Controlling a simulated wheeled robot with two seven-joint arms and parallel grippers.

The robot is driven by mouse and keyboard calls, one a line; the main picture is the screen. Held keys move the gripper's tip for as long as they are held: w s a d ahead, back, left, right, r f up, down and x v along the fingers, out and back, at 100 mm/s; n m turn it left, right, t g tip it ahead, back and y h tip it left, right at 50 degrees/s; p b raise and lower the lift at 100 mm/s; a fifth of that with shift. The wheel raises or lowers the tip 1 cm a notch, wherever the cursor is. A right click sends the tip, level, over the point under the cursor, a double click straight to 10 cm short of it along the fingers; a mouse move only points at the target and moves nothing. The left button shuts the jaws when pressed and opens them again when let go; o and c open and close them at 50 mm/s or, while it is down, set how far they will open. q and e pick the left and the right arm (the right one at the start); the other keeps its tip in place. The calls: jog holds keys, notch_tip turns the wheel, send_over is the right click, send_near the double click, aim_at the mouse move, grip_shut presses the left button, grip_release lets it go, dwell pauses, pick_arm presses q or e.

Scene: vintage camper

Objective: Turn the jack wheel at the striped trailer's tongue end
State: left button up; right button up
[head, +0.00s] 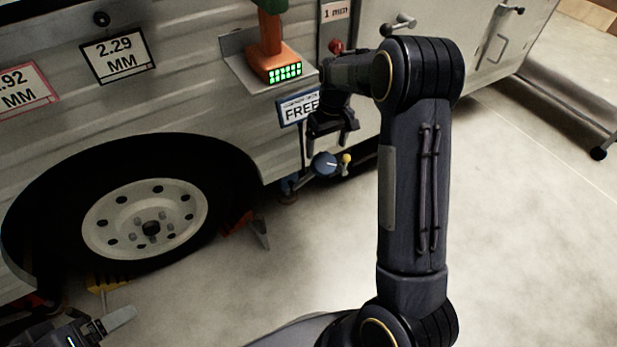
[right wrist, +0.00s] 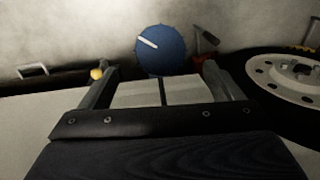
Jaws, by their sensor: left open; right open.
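The jack wheel (head: 325,165) is a blue disc with a white mark and a yellow knob (head: 346,158), low by the trailer's lower edge. In the right wrist view the wheel (right wrist: 163,50) shows beyond and between my fingertips, and the yellow knob (right wrist: 97,73) shows just beside the left finger. My right gripper (head: 332,138) points down just above the wheel, open and empty; I see no contact. My left gripper (head: 112,322) is at the bottom left corner, partly cut off, open, far from the wheel. The wheel's mount is partly hidden.
The trailer side (head: 215,110) runs behind, with a large tyre and white wheel rim (head: 150,222) left of the jack. A shelf (head: 243,72) holds an orange and green device above. A "FREE" sign (head: 296,108) hangs close to my right gripper.

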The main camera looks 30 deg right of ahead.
aim_at(325, 159)
jog(key=f+b, duration=0.1)
jog(key=f, duration=0.4)
jog(key=f+b, duration=0.1)
jog(key=f, duration=0.1)
jog(key=shift+a+f+b, duration=0.2)
jog(key=shift+a+b, duration=0.05)
jog(key=shift+b, duration=0.05)
jog(key=c, duration=1)
jog(key=shift+r, duration=0.1)
